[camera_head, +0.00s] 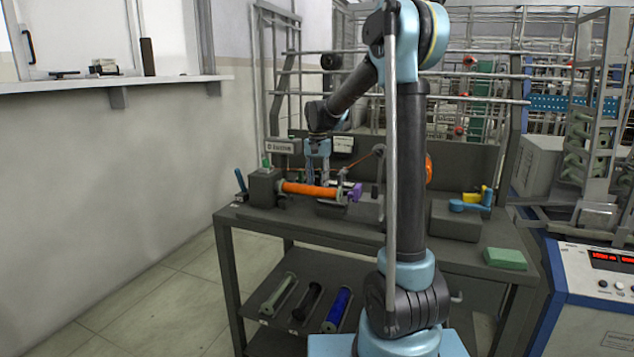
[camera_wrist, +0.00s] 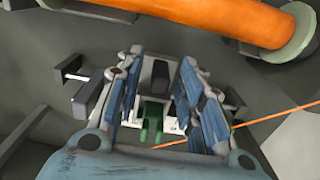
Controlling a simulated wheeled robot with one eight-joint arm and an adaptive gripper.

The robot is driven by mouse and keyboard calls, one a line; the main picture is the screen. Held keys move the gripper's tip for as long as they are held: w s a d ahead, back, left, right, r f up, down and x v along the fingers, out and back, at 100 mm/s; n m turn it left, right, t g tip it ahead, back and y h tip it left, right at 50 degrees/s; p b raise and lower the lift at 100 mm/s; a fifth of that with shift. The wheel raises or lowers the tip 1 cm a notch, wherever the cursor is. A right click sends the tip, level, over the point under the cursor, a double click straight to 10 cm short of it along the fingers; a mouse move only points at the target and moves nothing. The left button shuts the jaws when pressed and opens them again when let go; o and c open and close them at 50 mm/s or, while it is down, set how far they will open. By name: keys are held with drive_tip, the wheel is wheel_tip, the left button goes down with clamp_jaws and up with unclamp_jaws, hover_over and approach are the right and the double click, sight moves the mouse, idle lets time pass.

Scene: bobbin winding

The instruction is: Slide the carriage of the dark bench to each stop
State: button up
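The dark bench (camera_head: 300,229) stands in the middle of the head view, with an orange-wound bobbin (camera_head: 308,190) mounted along its winder. The bobbin also shows at the top of the wrist view (camera_wrist: 235,18). My gripper (camera_head: 318,184) reaches down behind the bobbin. In the wrist view its fingers (camera_wrist: 162,78) are spread, with visible gaps to a dark upright block (camera_wrist: 160,74) between them. This block looks like part of the carriage. A green piece (camera_wrist: 152,120) on a white strip lies below it. The stops cannot be told apart clearly.
Orange thread (camera_wrist: 265,117) runs right from near the green piece. A small rod and dark block (camera_wrist: 90,95) sit left of my fingers. Spare bobbins (camera_head: 338,308) lie on the lower shelf. A green box (camera_head: 505,258) is at the bench's right front. A blue cabinet (camera_head: 575,300) stands right.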

drive_tip(key=shift+c, duration=0.2)
clamp_jaws()
drive_tip(key=a, duration=0.1)
drive_tip(key=w+a, duration=0.1)
drive_tip(key=a, duration=0.1)
drive_tip(key=w+a, duration=0.1)
drive_tip(key=a, duration=0.1)
drive_tip(key=shift+w+a, duration=0.1)
drive_tip(key=shift+a, duration=0.15)
drive_tip(key=shift+o, duration=0.2)
unclamp_jaws()
wheel_tip(320, 180, up, 12)
drive_tip(key=shift+d, duration=0.1)
idle(0.3)
